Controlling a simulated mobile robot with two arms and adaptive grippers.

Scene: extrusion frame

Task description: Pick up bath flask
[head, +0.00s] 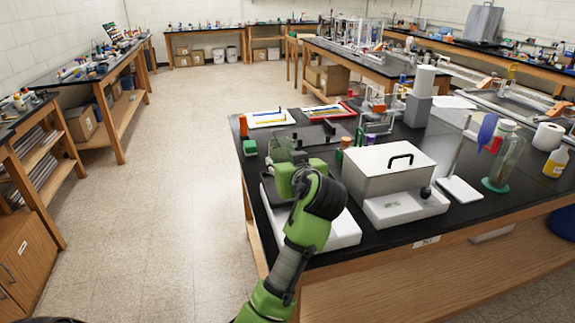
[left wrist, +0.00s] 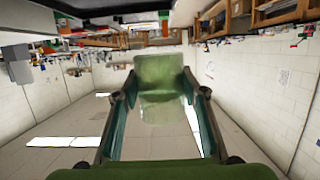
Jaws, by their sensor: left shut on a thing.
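The bath flask (left wrist: 160,100) looks like a clear, green-tinted glass vessel between the two fingers of my left gripper (left wrist: 159,84) in the left wrist view. The fingers press on it from both sides. In the head view my left gripper (head: 283,160) is over the left end of the black bench, and the glass of the flask (head: 279,148) shows just beyond it. The gripper and arm hide part of the flask. I cannot tell from the head view how far it is above the bench. My right gripper is not in view.
A grey lidded water bath (head: 375,178) stands right of my arm on the black bench (head: 475,215). A white flat device (head: 345,232) lies below my gripper. A white stand (head: 459,190) and a tall glass cylinder (head: 506,160) are farther right. The floor at left is clear.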

